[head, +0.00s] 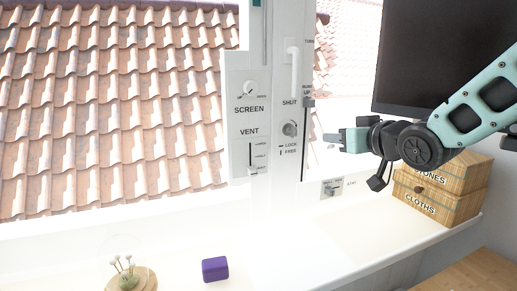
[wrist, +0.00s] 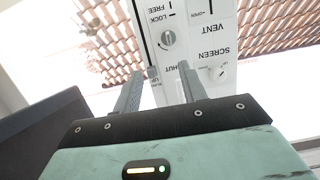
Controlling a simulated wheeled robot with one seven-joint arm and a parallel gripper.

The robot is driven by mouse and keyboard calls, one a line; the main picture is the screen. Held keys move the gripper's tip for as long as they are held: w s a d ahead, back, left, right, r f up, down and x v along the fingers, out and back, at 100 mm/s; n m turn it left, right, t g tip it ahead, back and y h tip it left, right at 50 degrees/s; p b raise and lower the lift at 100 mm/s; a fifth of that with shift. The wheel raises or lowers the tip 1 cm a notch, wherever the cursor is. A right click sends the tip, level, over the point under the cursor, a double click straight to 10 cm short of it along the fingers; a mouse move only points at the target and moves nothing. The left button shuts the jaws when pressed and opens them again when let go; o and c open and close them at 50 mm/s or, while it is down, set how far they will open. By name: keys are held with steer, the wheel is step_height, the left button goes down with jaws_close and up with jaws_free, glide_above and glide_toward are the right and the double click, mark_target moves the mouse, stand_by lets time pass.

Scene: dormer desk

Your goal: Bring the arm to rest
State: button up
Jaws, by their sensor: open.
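My gripper (head: 336,140) is at the right of the head view, in front of the window post, with my teal arm reaching in from the right edge. Its fingers point left. In the wrist view my gripper (wrist: 168,72) shows two grey fingers spread apart, with nothing between them. The white control panel (wrist: 190,40) is beyond the fingertips and appears upside down there. In the head view the panel (head: 250,140) carries a SCREEN knob, a VENT slider, a SHUT handle (head: 293,68) and a LOCK/FREE knob (head: 289,129).
A dark monitor (head: 440,50) stands behind my arm. Wooden boxes labelled STONES and CLOTHS (head: 440,200) sit below it on the white sill. A purple block (head: 215,268) and a round wooden piece with pins (head: 131,281) lie at the front. The sill between block and boxes is clear.

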steer(key=s+a+f+n+g, duration=0.1)
steer(key=s+a+f+g, duration=0.45)
steer(key=s+f, duration=0.25)
steer(key=s+f+n+g+h, duration=0.1)
steer(key=s+f+g, duration=0.2)
steer(key=s, duration=0.5)
steer(key=s+a+f+n+g+h, duration=0.1)
steer(key=s+f+g, duration=0.2)
steer(key=s, duration=0.6)
steer(key=s+a+f+n+g+h, duration=0.1)
steer(key=s+f+g+h, duration=0.1)
steer(key=s, duration=0.7)
steer(key=shift+s+f+g, duration=0.15)
steer(key=shift+f+g, duration=0.3)
steer(key=shift+f, duration=0.1)
